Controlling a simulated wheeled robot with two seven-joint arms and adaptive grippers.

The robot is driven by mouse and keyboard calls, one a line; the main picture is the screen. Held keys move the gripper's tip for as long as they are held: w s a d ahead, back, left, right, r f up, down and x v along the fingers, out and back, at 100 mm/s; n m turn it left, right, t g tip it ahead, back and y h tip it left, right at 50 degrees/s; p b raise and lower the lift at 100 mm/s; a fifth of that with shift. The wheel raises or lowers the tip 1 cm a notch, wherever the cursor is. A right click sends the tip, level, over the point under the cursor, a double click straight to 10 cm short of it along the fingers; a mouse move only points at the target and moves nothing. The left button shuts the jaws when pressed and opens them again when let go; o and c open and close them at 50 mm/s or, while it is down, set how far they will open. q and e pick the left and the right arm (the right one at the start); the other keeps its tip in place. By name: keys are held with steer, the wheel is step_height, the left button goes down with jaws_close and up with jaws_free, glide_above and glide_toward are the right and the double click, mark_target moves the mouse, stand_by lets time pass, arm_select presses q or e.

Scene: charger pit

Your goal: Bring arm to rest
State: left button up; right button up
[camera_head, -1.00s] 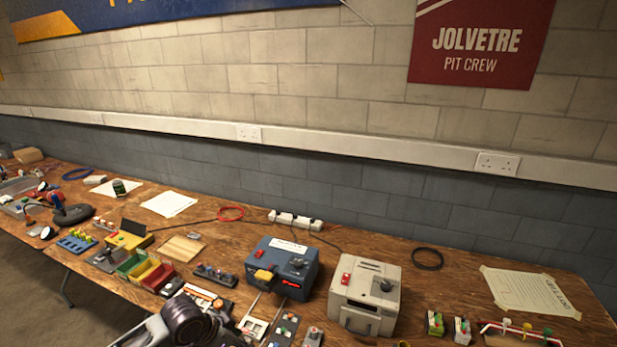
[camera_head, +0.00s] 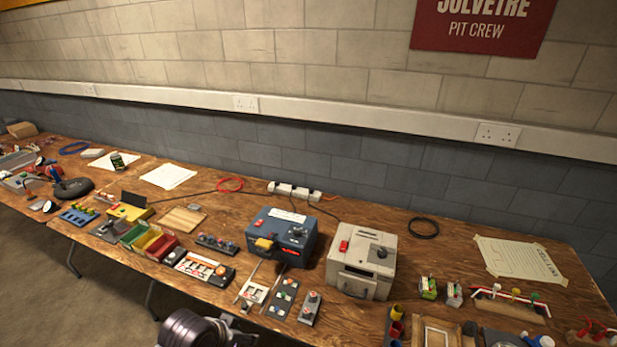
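Part of one of my arms (camera_head: 195,330) shows at the bottom edge, left of the middle, as a dark ringed joint with grey links. It is below the front edge of the wooden bench (camera_head: 350,225). The frame cuts it off, and no fingertips of either gripper show. Nothing is seen held.
A blue charger box (camera_head: 281,237) and a grey charger box (camera_head: 360,262) stand mid-bench. Coloured bins (camera_head: 150,243), switch panels (camera_head: 204,266), a power strip (camera_head: 294,191) and a taped sheet (camera_head: 517,260) lie around them. The floor (camera_head: 60,290) at lower left is clear.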

arm_select(q)
steer(key=s+a+n+y, duration=0.2)
steer(key=s+a+n, duration=0.1)
steer(key=s+a, duration=0.25)
steer(key=s+f+g, duration=0.2)
steer(key=s+f, duration=0.1)
steer(key=f, duration=3.1)
steer(key=s+a+f, duration=0.2)
steer(key=s+f, duration=0.7)
steer(key=s, duration=0.2)
steer(key=s+a+f+g, duration=0.1)
steer(key=s+a+f, duration=0.1)
steer(key=s+f, duration=0.8)
steer(key=shift+s+f, duration=0.15)
steer(key=shift+s, duration=0.45)
